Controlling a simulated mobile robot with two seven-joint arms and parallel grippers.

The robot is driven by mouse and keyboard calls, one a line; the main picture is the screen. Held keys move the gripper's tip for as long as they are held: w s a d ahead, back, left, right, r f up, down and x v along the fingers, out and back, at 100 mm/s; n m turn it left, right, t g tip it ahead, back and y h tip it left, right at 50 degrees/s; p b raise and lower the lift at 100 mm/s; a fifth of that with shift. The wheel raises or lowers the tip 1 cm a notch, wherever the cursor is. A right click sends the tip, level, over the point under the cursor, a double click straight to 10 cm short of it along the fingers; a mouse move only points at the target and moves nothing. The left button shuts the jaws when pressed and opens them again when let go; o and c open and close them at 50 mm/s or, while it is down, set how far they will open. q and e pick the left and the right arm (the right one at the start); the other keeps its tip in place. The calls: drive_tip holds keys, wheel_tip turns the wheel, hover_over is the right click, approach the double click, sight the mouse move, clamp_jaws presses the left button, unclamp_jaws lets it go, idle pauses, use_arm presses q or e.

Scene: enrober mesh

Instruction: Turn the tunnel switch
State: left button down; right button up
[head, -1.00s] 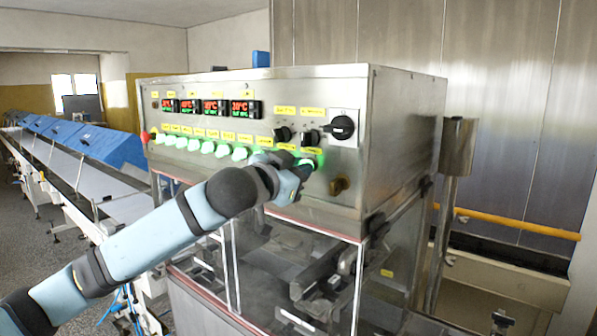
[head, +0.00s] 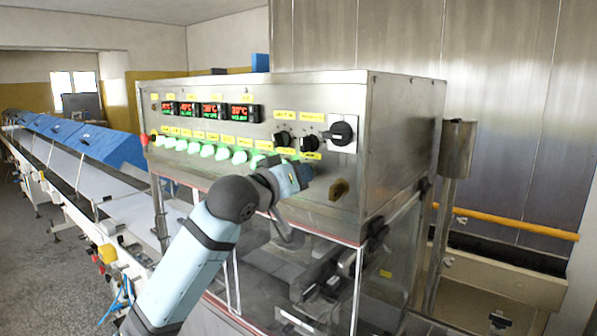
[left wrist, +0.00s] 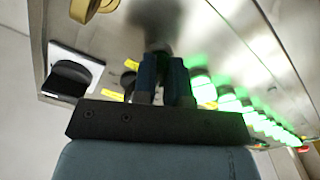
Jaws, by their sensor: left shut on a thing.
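The steel control cabinet (head: 402,130) carries a row of green-lit switches (head: 239,157) with yellow labels too small to read, so I cannot tell the tunnel switch by name. My left gripper (head: 303,177) is at the right end of this row, close against the panel. Its two dark fingers (left wrist: 164,82) are shut on a switch there, which they mostly hide. In the left wrist view a glowing green switch (left wrist: 203,86) sits just right of the fingers. My right gripper is not in view.
Black knobs (head: 282,138) and a larger black rotary handle (head: 341,132) sit above the gripper. A brass-coloured knob (head: 339,189) is to its right. Red and green displays (head: 243,113) line the top. A conveyor with blue covers (head: 105,145) runs at the left.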

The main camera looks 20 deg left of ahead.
use_arm(q)
drive_tip(key=shift+n, duration=0.5)
drive_tip(key=c, duration=1.3)
unclamp_jaws()
drive_tip(key=shift+o, duration=0.7)
drive_tip(key=b+v, duration=0.3)
drive_tip(key=v, duration=1.1)
drive_tip(key=shift+w+r, duration=0.1)
drive_tip(key=shift+w, duration=0.05)
